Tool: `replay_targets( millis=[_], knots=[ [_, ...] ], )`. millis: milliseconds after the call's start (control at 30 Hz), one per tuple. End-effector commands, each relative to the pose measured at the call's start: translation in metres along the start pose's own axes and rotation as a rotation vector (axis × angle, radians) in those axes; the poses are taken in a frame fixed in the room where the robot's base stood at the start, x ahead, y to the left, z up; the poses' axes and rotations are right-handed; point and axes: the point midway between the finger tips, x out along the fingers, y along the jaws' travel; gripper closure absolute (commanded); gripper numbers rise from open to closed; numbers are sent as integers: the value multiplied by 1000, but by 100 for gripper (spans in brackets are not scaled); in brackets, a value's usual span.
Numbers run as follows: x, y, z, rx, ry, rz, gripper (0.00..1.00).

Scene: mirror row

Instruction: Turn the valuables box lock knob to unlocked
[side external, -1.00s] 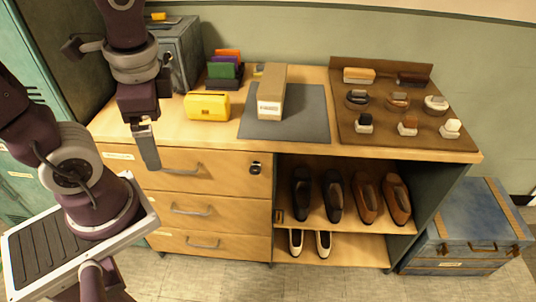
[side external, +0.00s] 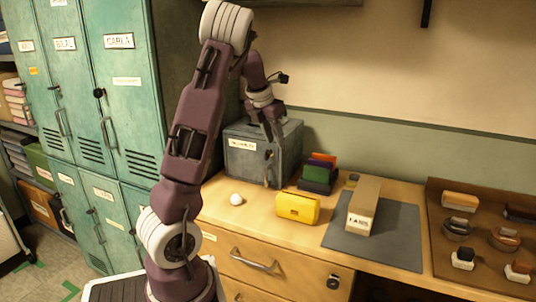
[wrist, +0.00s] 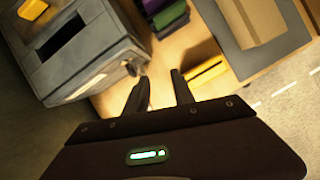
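The grey valuables box (side external: 240,166) stands at the back left of the counter, with a white label on its front. It also shows at the upper left in the wrist view (wrist: 105,60), with a dark recess in its top. A small dark fitting (side external: 268,155), perhaps the lock knob, shows on the front's right part; its setting cannot be read. My gripper (side external: 273,134) is at the box's upper right front in the side view. In the wrist view my gripper (wrist: 160,92) has its two dark fingers apart, with nothing between them. Contact with the box cannot be told.
A yellow case (side external: 297,208), a rack of coloured wallets (side external: 318,175) and a tan box (side external: 363,205) on a grey mat (side external: 395,245) stand to the right. A white ball (side external: 236,199) lies before the valuables box. Green lockers (side external: 125,95) stand left.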

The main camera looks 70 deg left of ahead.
Motion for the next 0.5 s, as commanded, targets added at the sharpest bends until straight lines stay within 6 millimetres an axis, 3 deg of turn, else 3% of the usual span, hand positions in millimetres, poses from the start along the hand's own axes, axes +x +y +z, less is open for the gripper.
replay_targets(
  millis=[33, 133, 500],
  knots=[
    [10, 25, 0, -131, 11, 48, 70],
    [18, 53, 1, -296, 7, 102, 70],
    [79, 63, -1, -328, 6, 109, 70]
  ],
)
